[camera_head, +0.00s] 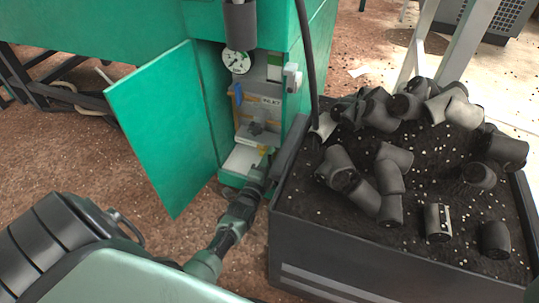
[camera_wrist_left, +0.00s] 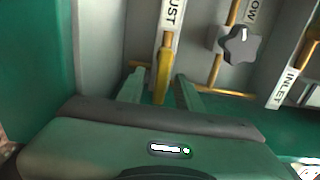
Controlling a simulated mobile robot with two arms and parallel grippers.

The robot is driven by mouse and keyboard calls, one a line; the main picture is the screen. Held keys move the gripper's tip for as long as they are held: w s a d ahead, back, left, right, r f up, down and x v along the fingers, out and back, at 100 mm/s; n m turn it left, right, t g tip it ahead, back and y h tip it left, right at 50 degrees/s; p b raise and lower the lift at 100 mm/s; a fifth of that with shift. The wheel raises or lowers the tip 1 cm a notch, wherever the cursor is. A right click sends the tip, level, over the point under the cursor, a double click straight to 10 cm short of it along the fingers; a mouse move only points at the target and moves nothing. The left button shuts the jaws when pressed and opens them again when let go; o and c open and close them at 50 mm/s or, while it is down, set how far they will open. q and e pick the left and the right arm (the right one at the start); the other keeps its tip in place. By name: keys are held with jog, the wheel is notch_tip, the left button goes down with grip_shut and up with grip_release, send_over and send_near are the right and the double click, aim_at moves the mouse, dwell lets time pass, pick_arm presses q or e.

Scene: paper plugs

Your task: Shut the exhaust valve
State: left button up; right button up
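The exhaust valve shows in the left wrist view as a yellow lever (camera_wrist_left: 164,68) on a pipe, below a white label (camera_wrist_left: 172,14) whose visible part reads "UST". My left gripper (camera_wrist_left: 160,88) has its two green fingers apart, one on each side of the lever's lower end, with gaps visible. I cannot tell whether a finger touches it. In the head view, my left gripper (camera_head: 264,166) reaches into the lower opening of the green cabinet (camera_head: 208,85). The exhaust lever cannot be made out there. My right gripper is not in view.
A dark star knob (camera_wrist_left: 240,45) and an "INLET" label (camera_wrist_left: 284,88) lie right of the lever. The open green door (camera_head: 165,130) stands left of my arm. A gauge (camera_head: 237,61) sits above. A dark bin (camera_head: 340,255) of black pipe fittings stands close on the right.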

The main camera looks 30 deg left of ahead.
pick_arm(q)
jog(key=shift+d, duration=0.1)
jog(key=shift+c, duration=0.5)
grip_shut()
